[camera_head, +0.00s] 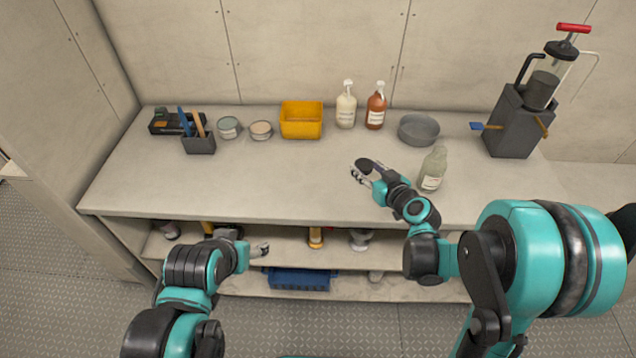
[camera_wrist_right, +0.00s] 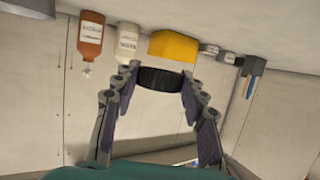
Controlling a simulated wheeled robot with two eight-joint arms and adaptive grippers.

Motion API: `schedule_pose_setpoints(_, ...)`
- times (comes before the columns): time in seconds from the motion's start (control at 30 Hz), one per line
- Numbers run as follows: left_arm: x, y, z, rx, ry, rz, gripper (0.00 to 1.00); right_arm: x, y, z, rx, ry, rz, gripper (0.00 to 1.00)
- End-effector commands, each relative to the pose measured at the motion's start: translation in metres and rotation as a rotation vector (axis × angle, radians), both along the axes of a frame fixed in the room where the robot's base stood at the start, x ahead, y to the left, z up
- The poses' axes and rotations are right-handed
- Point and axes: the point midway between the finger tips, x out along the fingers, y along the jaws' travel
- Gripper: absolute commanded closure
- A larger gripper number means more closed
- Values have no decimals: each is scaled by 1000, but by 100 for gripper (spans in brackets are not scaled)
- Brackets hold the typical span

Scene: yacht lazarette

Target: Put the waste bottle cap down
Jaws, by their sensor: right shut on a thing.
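My right gripper (camera_head: 361,172) is shut on a dark round cap, the waste bottle cap (camera_head: 368,164), over the middle of the counter. In the right wrist view the cap (camera_wrist_right: 160,78) sits between the two fingertips. Its exact height above the counter is hard to tell. A pale green bottle with a white label (camera_head: 433,170) stands upright on the counter, right of the gripper and close to my right arm. My left gripper (camera_head: 260,249) is in front of the counter's front edge, low by the shelf, with no object visible in it; its finger gap is unclear.
A yellow bin (camera_head: 301,120), a white bottle (camera_head: 346,106), a brown bottle (camera_head: 376,107) and a grey bowl (camera_head: 418,130) stand along the back. A dark pump unit (camera_head: 515,125) is at right. The counter (camera_head: 240,180) is clear at centre-left.

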Motion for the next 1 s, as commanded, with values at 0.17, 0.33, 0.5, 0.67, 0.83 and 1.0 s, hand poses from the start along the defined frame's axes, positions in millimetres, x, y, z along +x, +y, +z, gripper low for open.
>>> schedule_pose_setpoints(0.17, 0, 0, -20, 0, 0, 0, 34, 7, 46, -31, -2, 0, 9, 100)
schedule_pose_setpoints(0.33, 0, 0, -33, 0, 0, 0, 34, 12, 82, -52, -1, -1, 8, 100)
schedule_pose_setpoints(0.5, 0, 0, -38, 0, 0, 0, 34, 16, 98, -61, -1, 1, 4, 100)
schedule_pose_setpoints(0.67, 0, 0, -44, 0, 0, 0, 34, 16, 100, -71, 0, 0, 2, 100)
schedule_pose_setpoints(0.83, 0, 0, -59, 0, 0, 0, 34, 17, 100, -99, -1, 0, 1, 100)
schedule_pose_setpoints(1.0, 0, 0, -59, 0, 0, 0, 34, 16, 100, -101, -1, 0, 1, 100)
